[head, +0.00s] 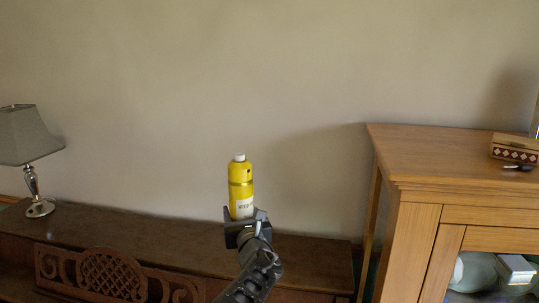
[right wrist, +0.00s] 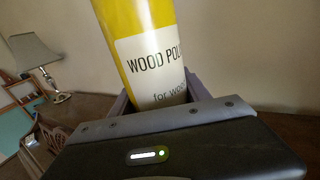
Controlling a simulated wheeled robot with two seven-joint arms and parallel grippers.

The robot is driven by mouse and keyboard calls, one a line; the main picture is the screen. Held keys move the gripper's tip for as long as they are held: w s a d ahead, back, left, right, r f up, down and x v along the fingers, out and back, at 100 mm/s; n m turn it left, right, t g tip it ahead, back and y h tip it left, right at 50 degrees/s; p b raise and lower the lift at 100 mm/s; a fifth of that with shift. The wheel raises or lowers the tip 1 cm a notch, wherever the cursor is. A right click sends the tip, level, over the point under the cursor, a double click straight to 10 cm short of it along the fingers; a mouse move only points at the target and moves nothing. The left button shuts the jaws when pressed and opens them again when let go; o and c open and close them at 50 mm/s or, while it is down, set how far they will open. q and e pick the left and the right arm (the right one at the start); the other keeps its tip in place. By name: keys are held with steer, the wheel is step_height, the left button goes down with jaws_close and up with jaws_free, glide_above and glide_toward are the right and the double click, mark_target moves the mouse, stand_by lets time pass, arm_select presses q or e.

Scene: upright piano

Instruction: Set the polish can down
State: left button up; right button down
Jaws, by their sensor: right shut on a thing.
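The polish can (head: 241,186) is a yellow spray can with a white cap and a white label. My right gripper (head: 241,215) is shut on its lower part and holds it nearly upright in front of the wall, over the piano top in the head view. In the right wrist view the can (right wrist: 140,30) rises from between the jaws, and its label reads "WOOD PO…". The can's base is hidden by the gripper, so I cannot tell whether it touches anything. My left gripper is not in view.
The dark brown piano top (head: 170,228) has bare room on both sides of my arm. A lamp (head: 33,160) stands at its left end. At right, a taller wooden cabinet (head: 440,160) carries a patterned box (head: 514,148) and a small dark object (head: 518,167).

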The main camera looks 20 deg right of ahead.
steer(key=s+d+f, duration=0.1)
steer(key=s+f, duration=0.6)
steer(key=f, duration=0.2)
steer(key=s+d+f+b, duration=0.1)
steer(key=s+d+f, duration=0.1)
steer(key=s+f, duration=0.5)
step_height(320, 180, down, 4)
steer(key=shift+s+r+y, duration=0.2)
steer(key=shift+s+y, duration=0.1)
steer(key=shift+s, duration=0.1)
